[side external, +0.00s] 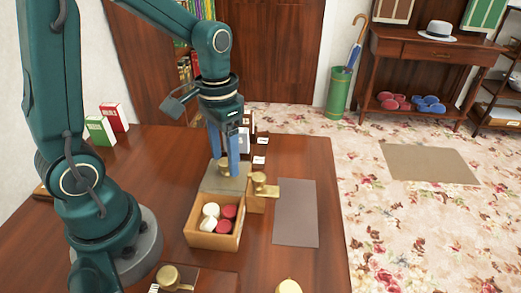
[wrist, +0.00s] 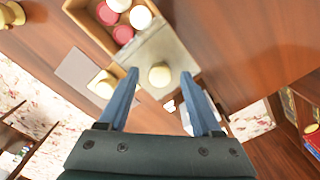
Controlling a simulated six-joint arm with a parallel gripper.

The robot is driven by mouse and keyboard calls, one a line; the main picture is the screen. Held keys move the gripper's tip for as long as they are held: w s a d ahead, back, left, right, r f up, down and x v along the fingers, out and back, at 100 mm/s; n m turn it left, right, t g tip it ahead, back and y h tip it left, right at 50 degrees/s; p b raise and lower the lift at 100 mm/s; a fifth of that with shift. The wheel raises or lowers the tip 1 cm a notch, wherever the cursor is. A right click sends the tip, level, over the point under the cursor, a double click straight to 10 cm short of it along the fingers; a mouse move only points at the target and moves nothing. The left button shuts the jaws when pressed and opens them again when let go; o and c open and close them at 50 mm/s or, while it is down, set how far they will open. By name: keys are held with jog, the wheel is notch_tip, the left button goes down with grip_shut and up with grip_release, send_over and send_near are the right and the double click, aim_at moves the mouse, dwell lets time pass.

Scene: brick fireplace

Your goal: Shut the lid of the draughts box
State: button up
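The draughts box (side external: 213,241) is a light wooden box on the table, with red and white draughts showing in its open near part. Its grey lid (side external: 211,184) lies at the far end, leaving that near part uncovered. A round brass knob stands on the lid; it shows clearly in the wrist view (wrist: 159,76). The lid also shows there (wrist: 150,48). My gripper (side external: 224,165) points down over the lid, its blue fingers apart. In the wrist view the fingertips (wrist: 160,73) lie on either side of the knob. I cannot tell whether they touch it.
A wooden block with a brass knob (side external: 263,186) stands close to the right of the box. A grey mat (side external: 296,212) lies further right. Cards (side external: 259,160) stand behind. Another brass knob (side external: 168,277) is at the front. Red and green boxes (side external: 100,130) stand at the back left.

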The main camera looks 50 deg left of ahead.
grip_shut()
dwell(1.3)
